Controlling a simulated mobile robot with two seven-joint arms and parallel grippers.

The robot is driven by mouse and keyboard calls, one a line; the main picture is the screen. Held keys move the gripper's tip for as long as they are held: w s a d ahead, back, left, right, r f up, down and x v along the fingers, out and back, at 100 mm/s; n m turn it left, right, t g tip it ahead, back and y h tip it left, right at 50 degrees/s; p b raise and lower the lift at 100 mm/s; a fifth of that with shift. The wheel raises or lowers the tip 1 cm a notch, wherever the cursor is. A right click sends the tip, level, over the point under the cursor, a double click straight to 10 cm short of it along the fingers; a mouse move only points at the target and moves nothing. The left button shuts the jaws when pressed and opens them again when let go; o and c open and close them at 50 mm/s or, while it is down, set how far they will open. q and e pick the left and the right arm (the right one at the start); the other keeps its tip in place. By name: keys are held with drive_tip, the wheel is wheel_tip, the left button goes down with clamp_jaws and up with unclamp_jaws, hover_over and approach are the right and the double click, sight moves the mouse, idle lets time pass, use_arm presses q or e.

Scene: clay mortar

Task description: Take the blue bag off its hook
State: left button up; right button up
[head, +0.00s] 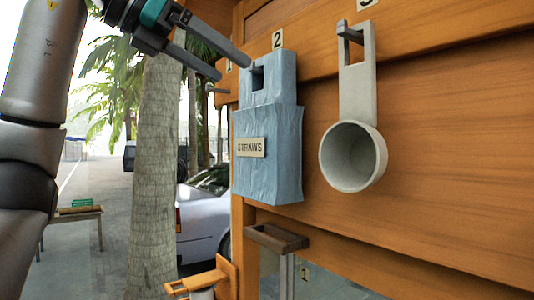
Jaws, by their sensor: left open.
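The blue bag (268,172), with a "STRAWS" label, hangs against the wooden wall under the number 2 plate. Its narrower top has an opening, and a dark hook (257,76) shows in it. My left gripper (234,66) comes in from the upper left, with two grey fingers spread apart. Its upper fingertip is close to the top left of the bag, and the lower one is left of the bag's top edge. I cannot tell whether either finger touches the bag. My right gripper is not in view.
A grey scoop (354,155) hangs on a hook to the right of the bag. A brown handle (276,238) juts out below the bag, above a clear-fronted bin. Another hook (217,89) is left of the bag. Outside are a palm trunk (155,180) and a car.

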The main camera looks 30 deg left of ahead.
sight(264, 89)
use_arm(q)
drive_tip(key=x, duration=0.9)
drive_tip(key=shift+w+d+r, duration=0.15)
drive_tip(key=shift+w+d, duration=0.05)
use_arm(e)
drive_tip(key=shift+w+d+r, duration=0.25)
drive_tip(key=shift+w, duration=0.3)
use_arm(q)
drive_tip(key=shift+s, duration=0.1)
drive_tip(key=shift+c, duration=0.2)
drive_tip(key=c, duration=1.1)
drive_tip(key=shift+a+r, duration=0.1)
